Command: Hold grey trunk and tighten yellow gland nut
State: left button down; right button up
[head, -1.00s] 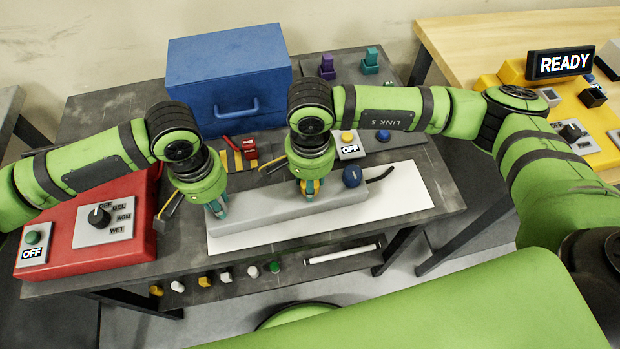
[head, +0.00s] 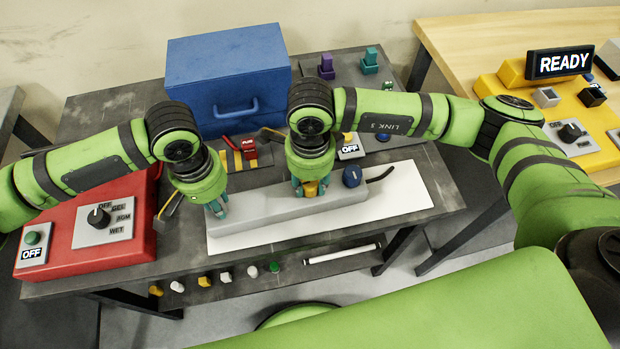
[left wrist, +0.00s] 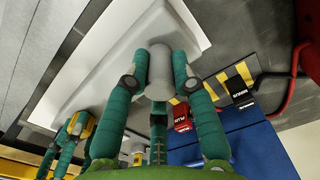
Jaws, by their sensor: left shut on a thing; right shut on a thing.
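The grey trunk (head: 265,209) is a long bar lying on a white board on the bench. My left gripper (head: 217,207) is shut on the trunk near its left end. In the left wrist view, its teal fingers (left wrist: 160,90) sit on both sides of the grey trunk end (left wrist: 158,65). The yellow gland nut (head: 311,188) is on the trunk toward its right end. My right gripper (head: 310,190) points down and is shut on the nut, its fingers partly hiding it. The nut also shows between the right fingers in the left wrist view (left wrist: 82,125).
A blue round part (head: 352,177) with a black cable sits just right of the nut. A blue box (head: 228,75) stands behind, a red switch box (head: 92,240) at left. An OFF switch (head: 349,150) is close behind my right gripper. The white board (head: 405,195) is bare at right.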

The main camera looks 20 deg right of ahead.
pick_arm(q)
jog(key=shift+a, duration=0.2)
pick_arm(e)
jog(key=m, duration=0.6)
jog(key=shift+d, duration=0.15)
jog(key=m, duration=0.6)
jog(key=shift+m, duration=0.3)
jog(key=o, duration=1.2)
jog(key=shift+c, duration=0.2)
pick_arm(q)
jog(key=shift+d, duration=0.1)
